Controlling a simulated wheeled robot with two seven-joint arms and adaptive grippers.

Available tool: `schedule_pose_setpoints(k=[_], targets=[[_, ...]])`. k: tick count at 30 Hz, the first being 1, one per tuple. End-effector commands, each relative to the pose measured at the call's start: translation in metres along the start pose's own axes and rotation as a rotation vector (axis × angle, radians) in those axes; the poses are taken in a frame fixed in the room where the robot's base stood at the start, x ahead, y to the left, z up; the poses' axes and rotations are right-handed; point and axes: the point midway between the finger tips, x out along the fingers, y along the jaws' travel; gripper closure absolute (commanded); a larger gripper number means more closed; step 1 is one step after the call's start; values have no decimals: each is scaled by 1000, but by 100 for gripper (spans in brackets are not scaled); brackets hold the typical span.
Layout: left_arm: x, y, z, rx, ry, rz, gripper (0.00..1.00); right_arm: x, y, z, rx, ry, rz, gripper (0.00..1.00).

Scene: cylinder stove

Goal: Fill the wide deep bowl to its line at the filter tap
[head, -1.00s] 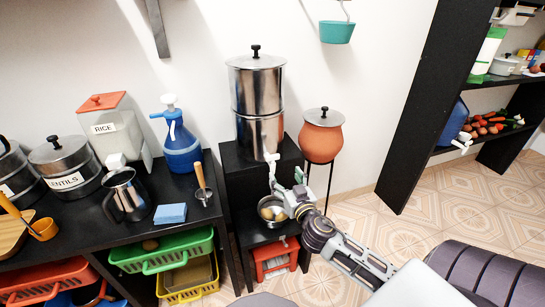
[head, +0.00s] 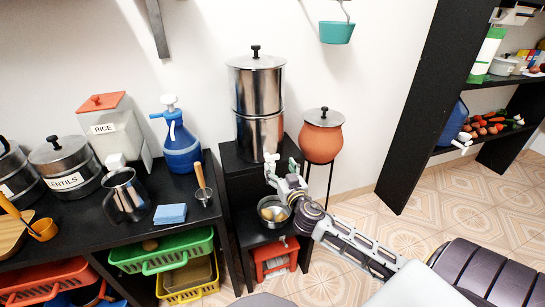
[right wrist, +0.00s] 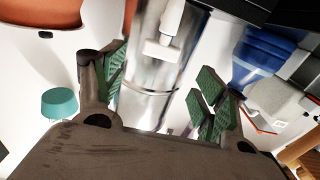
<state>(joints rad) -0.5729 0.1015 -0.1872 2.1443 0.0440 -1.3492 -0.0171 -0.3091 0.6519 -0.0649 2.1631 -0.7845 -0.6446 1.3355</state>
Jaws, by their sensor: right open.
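The steel filter (head: 257,95) stands on a black stand, with a white tap (head: 271,157) low on its front. The tap (right wrist: 165,45) also shows in the right wrist view. A wide metal bowl (head: 262,221) sits on a lower black ledge below the tap; rounded yellowish shapes show in it, unclear whether contents or reflections. Its fill line cannot be made out. My right gripper (head: 283,172) is open and empty just below the tap and above the bowl. In the right wrist view its spread green-padded fingers (right wrist: 160,88) are either side of the tap's direction. My left gripper is not in view.
A clay pot (head: 321,140) on a thin stand is close right of the filter. Left is a black counter with a steel jug (head: 127,196), a blue sprayer (head: 180,145) and a blue sponge (head: 170,214).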

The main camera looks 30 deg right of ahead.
Motion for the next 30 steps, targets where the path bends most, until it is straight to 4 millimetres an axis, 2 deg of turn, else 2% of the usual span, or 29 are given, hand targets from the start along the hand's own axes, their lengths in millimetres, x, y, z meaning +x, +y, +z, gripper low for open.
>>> schedule_pose_setpoints(k=[30], targets=[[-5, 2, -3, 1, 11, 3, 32, 66, 0, 0, 1, 1, 0, 29]])
